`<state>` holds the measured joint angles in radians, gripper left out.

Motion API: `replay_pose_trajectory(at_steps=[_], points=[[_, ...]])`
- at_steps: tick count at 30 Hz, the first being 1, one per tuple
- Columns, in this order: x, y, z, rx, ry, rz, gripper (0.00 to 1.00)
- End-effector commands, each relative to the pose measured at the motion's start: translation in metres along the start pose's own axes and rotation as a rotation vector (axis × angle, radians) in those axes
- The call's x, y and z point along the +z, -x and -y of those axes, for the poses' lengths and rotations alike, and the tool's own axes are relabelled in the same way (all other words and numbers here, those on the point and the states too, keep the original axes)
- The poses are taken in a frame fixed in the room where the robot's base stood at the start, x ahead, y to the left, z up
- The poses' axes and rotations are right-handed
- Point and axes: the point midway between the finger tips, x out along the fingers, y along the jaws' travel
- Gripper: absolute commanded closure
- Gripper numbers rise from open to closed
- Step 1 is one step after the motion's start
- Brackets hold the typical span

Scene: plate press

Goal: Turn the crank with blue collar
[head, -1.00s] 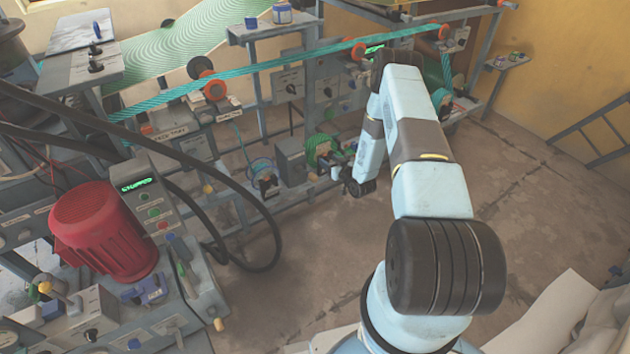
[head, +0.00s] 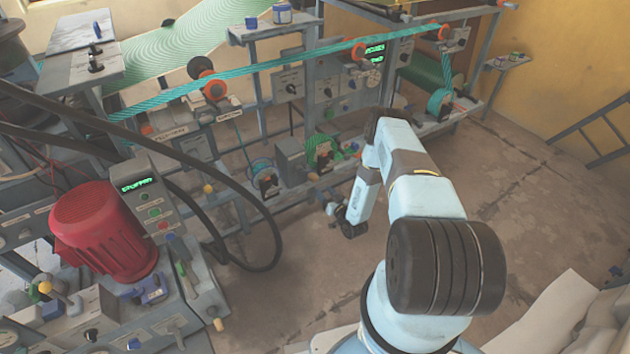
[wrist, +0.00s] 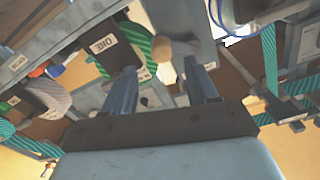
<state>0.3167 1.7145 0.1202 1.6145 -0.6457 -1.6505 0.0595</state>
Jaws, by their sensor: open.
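My gripper (head: 324,202) is open and hangs low in front of the press frame in the head view. In the wrist view my gripper (wrist: 161,78) has its two fingers spread. A round wooden knob (wrist: 173,47) shows between and beyond the fingertips, beside a grey upright; I cannot tell whether they touch. No blue collar can be made out there. I cannot tell which crank has the blue collar.
A red motor (head: 103,230) and a control box with a green display (head: 137,184) stand at the left. Black hoses (head: 245,185) loop before the frame. A green striped spool marked ONE (wrist: 128,48) is close to my gripper. Floor (head: 310,280) is clear ahead.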

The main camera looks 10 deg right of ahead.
Motion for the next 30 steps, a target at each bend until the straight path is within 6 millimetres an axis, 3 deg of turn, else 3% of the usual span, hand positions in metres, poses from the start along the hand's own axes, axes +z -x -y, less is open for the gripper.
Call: replay_pose_trajectory(at_steps=[9,15,30], points=[[0.0,-0.057,0.0,-0.001,0.001,-0.001,0.42],[0.0,-0.081,0.0,-0.001,0.001,-0.001,0.42],[0.0,-0.092,-0.001,0.001,0.0,0.0,0.44]])
